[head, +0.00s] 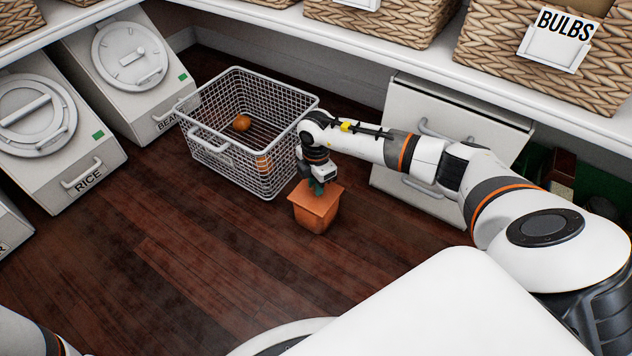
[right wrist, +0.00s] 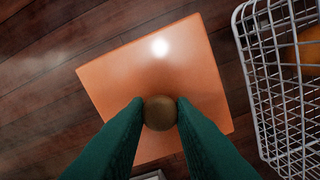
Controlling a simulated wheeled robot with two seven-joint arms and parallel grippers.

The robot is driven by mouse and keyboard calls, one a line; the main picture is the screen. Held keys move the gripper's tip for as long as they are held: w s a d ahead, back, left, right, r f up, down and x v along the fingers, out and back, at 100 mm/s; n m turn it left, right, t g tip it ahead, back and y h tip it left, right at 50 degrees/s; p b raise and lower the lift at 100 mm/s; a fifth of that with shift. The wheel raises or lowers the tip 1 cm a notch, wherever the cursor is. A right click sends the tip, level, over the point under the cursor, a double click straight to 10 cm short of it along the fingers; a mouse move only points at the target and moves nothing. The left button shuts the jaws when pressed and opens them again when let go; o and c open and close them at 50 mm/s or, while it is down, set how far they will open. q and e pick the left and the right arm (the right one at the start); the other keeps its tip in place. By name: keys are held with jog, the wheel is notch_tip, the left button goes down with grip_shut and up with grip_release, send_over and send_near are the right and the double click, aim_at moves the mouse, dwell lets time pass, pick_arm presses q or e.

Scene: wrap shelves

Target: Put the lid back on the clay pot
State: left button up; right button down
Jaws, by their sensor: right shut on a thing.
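The square orange clay pot (head: 316,219) stands on the dark wood floor, to the right of the wire basket's near corner. Its flat square lid (head: 322,200) is over the pot's mouth and looks to be touching the rim or very close to it; I cannot tell if it is fully seated. My right gripper (head: 317,188) comes down from above with its green fingers shut on the lid's round brown knob (right wrist: 160,112). In the right wrist view the lid (right wrist: 150,75) hides the pot. My left gripper is out of view; only part of that arm shows at the bottom left.
A wire basket (head: 205,154) holding an orange round thing (head: 242,122) and another orange item stands just left of the pot. White bins (head: 75,150) line the left, a white drawer unit (head: 400,125) the back right. A shelf with wicker baskets overhangs. Floor in front is clear.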

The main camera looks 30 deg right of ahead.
jog(key=shift+f, duration=0.25)
dwell(0.3)
jog(key=c, duration=1.1)
grip_release()
jog(key=shift+c, duration=0.2)
jog(key=shift+o, duration=0.5)
jog(key=o, duration=0.4)
jog(key=shift+r+p, duration=0.1)
jog(key=shift+p, duration=0.2)
